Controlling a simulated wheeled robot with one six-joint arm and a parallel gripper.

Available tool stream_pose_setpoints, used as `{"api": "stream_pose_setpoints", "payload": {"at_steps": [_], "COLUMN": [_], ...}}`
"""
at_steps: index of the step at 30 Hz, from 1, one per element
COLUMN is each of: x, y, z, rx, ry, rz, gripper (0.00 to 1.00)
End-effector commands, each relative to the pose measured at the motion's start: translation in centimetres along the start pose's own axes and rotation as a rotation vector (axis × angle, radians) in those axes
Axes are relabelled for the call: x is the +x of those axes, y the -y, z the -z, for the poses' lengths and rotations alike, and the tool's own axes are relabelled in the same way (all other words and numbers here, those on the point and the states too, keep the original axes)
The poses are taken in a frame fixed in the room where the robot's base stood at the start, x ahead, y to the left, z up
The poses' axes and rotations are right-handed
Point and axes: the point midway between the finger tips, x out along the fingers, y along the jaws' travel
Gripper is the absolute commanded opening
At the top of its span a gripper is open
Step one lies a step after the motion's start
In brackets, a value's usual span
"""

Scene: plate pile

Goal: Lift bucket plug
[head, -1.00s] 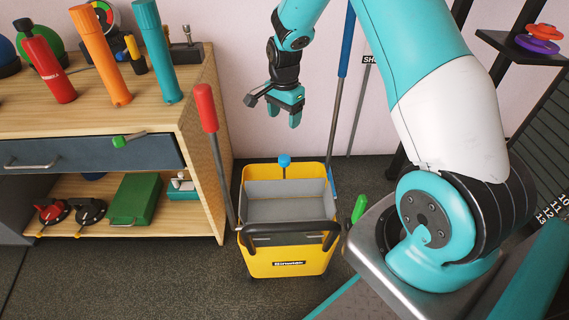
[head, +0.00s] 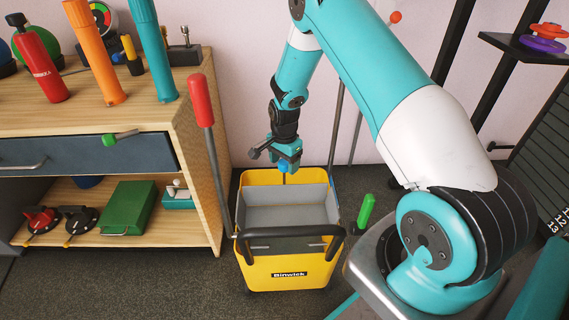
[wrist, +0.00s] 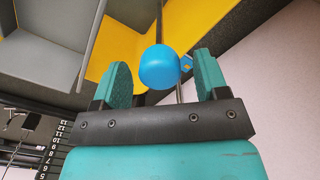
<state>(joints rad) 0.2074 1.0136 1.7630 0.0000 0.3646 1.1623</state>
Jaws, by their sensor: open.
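The bucket (head: 288,272) is yellow with a grey inner divider and stands on the dark floor. The plug is a blue round knob (wrist: 159,67) at the bucket's back edge, on a thin metal stem. In the head view the blue knob (head: 284,165) is partly covered by my fingers. My gripper (head: 285,166) is over the back rim, pointing down. In the wrist view my gripper (wrist: 161,80) is open, with a teal finger on each side of the knob's line. I cannot tell whether the knob is fully between the fingertips.
A wooden shelf unit (head: 187,115) with bottles and tools stands on the left. A red-handled lever (head: 202,101) rises along the bucket's left side. A black bar handle (head: 290,232) crosses the bucket's front. A green handle (head: 366,210) stands to its right.

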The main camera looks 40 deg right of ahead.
Motion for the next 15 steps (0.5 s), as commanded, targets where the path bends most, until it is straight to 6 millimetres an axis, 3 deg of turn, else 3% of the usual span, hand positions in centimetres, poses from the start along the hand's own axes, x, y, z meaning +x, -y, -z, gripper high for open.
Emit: {"api": "stream_pose_setpoints", "payload": {"at_steps": [6, 15], "x": [-0.02, -0.03], "y": [0.00, -0.01], "z": [0.00, 0.00], "rx": [0.000, 0.000], "ry": [0.000, 0.000], "rz": [0.000, 0.000], "gripper": [0.65, 0.00]}}
